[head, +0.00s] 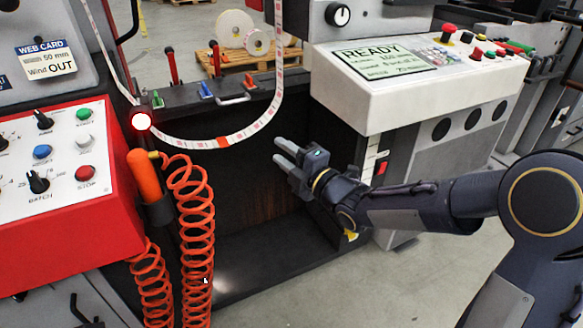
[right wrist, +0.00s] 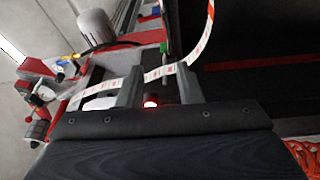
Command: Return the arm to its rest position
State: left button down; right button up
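My right arm comes in from the right in the head view. Its right gripper (head: 278,151) hangs in front of the dark recess of the machine, below and right of the hanging label web (head: 240,133). The two grey fingers are apart with nothing visible between them. In the right wrist view the fingers of this gripper (right wrist: 159,70) also stand apart, with the web (right wrist: 165,71) and a lit red lamp (right wrist: 151,103) showing beyond or between them. My left gripper is in neither view.
A red control box (head: 60,245) and an orange coiled hose (head: 190,225) stand at the left. A white console (head: 350,105) with a READY screen (head: 385,60) stands just beyond my right arm. Grey floor (head: 310,285) is open in front.

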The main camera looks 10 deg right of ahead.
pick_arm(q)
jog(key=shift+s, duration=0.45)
pick_arm(e)
jog(key=shift+s+d+m+h, duration=0.3)
jog(key=shift+s+d+m, duration=0.15)
jog(key=shift+s, duration=0.1)
